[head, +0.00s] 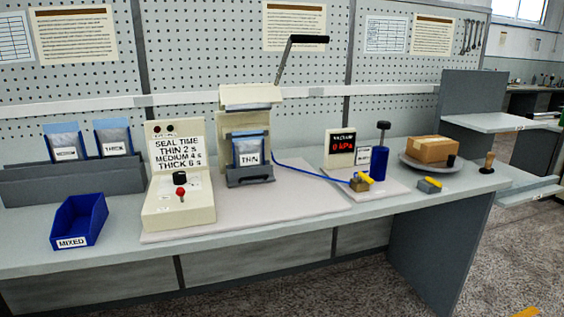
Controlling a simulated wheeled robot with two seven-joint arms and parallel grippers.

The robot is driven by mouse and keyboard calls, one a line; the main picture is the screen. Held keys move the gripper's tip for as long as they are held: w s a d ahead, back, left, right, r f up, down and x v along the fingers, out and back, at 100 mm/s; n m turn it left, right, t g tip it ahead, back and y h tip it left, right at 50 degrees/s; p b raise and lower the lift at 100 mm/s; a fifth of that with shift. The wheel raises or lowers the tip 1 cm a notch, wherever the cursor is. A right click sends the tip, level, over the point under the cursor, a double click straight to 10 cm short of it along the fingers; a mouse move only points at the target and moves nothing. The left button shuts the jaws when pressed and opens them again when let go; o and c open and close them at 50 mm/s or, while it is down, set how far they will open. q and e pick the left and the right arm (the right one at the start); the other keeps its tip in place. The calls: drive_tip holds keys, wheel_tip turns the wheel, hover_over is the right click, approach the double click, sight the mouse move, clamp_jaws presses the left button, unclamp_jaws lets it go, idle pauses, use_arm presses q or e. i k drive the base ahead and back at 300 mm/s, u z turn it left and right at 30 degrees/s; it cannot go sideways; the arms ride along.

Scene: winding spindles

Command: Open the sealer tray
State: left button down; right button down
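The cream sealer (262,97) stands on a pale board in the middle of the bench, its black-handled lever (308,39) raised. A dark grey tray (251,177) is at the sealer's lower front. A blue-edged pouch labelled THIN (249,152) stands upright in or against the tray. I cannot tell from here how far the tray is pulled out.
Left of the sealer are a control box (178,205) with a red knob, a blue MIXED bin (79,222) and a grey rack (72,181) with pouches. The board before the tray is clear.

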sight(249, 175)
drive_tip(key=u, duration=0.35)
drive_tip(key=i, duration=0.65)
drive_tip(key=u, duration=0.7)
